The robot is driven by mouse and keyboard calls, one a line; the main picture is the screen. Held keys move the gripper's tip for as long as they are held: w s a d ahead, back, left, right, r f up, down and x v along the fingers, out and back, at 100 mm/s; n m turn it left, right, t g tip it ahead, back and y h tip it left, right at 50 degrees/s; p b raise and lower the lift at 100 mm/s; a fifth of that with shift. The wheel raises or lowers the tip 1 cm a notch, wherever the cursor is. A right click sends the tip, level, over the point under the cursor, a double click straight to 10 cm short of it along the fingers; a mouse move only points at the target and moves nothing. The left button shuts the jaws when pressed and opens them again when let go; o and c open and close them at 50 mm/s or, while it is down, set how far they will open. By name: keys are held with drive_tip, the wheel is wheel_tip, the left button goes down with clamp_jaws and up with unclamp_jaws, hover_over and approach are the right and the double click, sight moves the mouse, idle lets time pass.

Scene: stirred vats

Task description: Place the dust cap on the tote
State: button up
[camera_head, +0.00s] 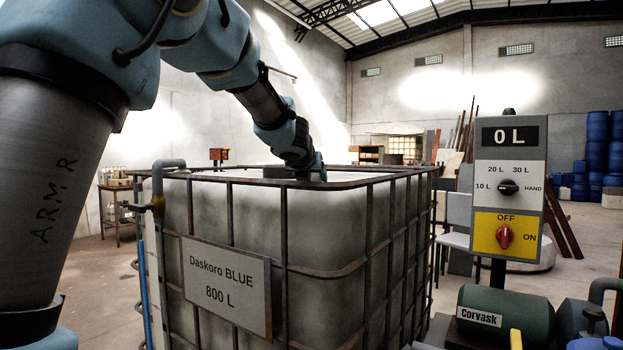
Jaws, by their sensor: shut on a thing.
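The tote (330,225) is a large pale translucent tank in a rusty bar cage, with a sign reading "Daskoro BLUE 800 L". My arm reaches over it from the upper left. My gripper (308,174) is low over the tote's top, near the front rim. It is small in view, and its fingers are hard to make out. A dark, flat, round thing, apparently the dust cap (279,172), shows at the gripper's left side, at the level of the tote's top. My gripper is shut on it. Whether the cap touches the tote's top cannot be told.
A panel (508,190) reading "0 L", with a dial and a red switch at OFF, stands right of the tote. A green Corvask pump (505,315) is below it. A pipe (158,190) rises at the tote's left corner. Blue drums (597,145) stand far right.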

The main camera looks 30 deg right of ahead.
drive_tip(key=o, duration=1.3)
drive_tip(key=shift+o, duration=0.2)
drive_tip(key=shift+r+p, duration=0.15)
drive_tip(key=shift+p, duration=0.15)
drive_tip(key=shift+s+a+r, duration=0.1)
drive_tip(key=shift+s+r, duration=0.05)
drive_tip(key=p+v, duration=0.1)
drive_tip(key=v, duration=0.9)
drive_tip(key=shift+s+a+r, duration=0.2)
drive_tip(key=shift+s+a, duration=0.3)
drive_tip(key=shift+s, duration=0.1)
